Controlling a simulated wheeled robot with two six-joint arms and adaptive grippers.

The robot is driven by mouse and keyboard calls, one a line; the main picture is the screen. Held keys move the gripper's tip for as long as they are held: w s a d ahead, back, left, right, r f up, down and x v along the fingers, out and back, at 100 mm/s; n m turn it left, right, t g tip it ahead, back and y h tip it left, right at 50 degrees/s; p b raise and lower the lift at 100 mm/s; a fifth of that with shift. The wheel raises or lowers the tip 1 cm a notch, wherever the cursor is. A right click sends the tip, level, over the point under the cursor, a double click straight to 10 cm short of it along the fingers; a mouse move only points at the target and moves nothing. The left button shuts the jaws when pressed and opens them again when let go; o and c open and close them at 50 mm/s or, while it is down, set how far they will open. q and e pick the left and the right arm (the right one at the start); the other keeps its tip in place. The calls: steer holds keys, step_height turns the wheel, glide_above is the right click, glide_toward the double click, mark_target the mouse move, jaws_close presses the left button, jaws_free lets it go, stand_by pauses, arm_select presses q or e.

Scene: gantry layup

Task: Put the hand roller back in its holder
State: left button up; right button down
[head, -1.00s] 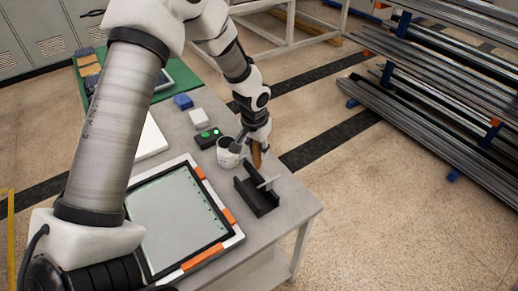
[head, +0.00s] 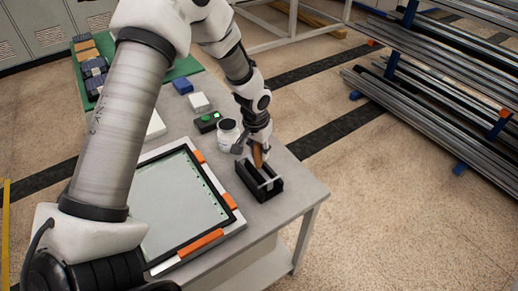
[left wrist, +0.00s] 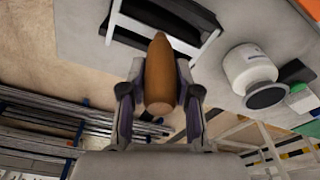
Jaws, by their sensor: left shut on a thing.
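The hand roller has a brown wooden handle (head: 257,156) and a pale metal end that shows at the black holder (head: 272,196). My left gripper (head: 257,145) is shut on the handle, which stands nearly upright above the holder. In the left wrist view the handle (left wrist: 161,72) sits between both fingers of my left gripper (left wrist: 160,100), with the dark holder (left wrist: 150,14) beyond it. The roller's lower end is between the holder's side walls or just over them; I cannot tell if it rests there. My right gripper is not in view.
A white jar (head: 227,133) stands close behind the holder, beside my gripper. A dark box with a green button (head: 208,121) is farther back. A framed glass panel (head: 180,205) with orange corners lies left of the holder. The table's right edge is near.

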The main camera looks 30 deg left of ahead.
arm_select(q)
steer(key=shift+f+b, duration=0.3)
steer(key=shift+f, duration=0.2)
steer(key=o, duration=1.1)
steer(key=r, duration=0.4)
steer(key=s+r, duration=0.1)
steer(key=r, duration=0.7)
steer(key=shift+s, duration=0.3)
steer(key=shift+f, duration=0.15)
